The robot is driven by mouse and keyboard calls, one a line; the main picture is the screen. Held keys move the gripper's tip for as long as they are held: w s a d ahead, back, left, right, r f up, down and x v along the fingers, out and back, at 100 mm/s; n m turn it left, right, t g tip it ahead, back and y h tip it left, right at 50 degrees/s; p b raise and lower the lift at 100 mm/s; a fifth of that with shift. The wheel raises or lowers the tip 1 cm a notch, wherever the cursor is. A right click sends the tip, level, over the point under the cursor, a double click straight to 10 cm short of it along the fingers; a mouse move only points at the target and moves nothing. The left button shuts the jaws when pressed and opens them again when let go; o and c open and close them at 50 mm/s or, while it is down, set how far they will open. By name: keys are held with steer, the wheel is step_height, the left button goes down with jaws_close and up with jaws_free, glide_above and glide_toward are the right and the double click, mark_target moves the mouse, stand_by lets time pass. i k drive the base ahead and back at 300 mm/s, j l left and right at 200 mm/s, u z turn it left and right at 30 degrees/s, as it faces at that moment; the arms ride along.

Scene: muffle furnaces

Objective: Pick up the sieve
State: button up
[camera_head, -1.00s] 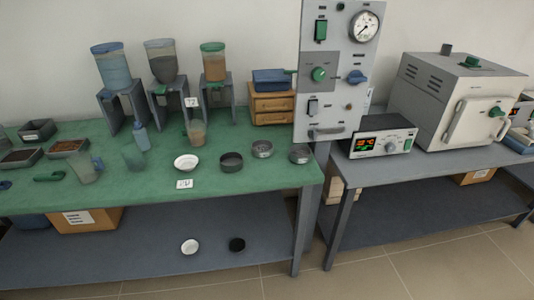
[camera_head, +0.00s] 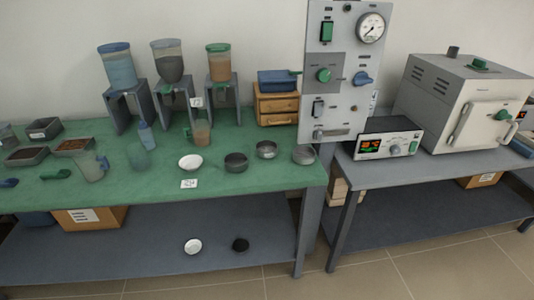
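Three shallow round grey dishes stand on the green table top toward its right end. One is a dark dish (camera_head: 236,163), one sits a little behind it with a small pale label (camera_head: 266,150), and one is at the right edge of the table (camera_head: 304,155). Any of these could be the sieve; their bottoms are too small to tell a mesh. A white bowl (camera_head: 190,163) stands to their left. My gripper is not in view.
The green table (camera_head: 225,187) also holds hoppers on stands (camera_head: 120,70), beakers and trays at left. A control panel (camera_head: 340,75) rises behind its right end. A furnace (camera_head: 465,100) and a controller (camera_head: 388,140) stand on the right bench. Open floor lies in front.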

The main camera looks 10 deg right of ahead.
mark_target(265, 149)
steer(key=i+j+u, duration=0.15)
steer(key=i, duration=0.3)
steer(key=i+j+u, duration=0.1)
steer(key=i+j, duration=0.2)
steer(key=i, duration=0.2)
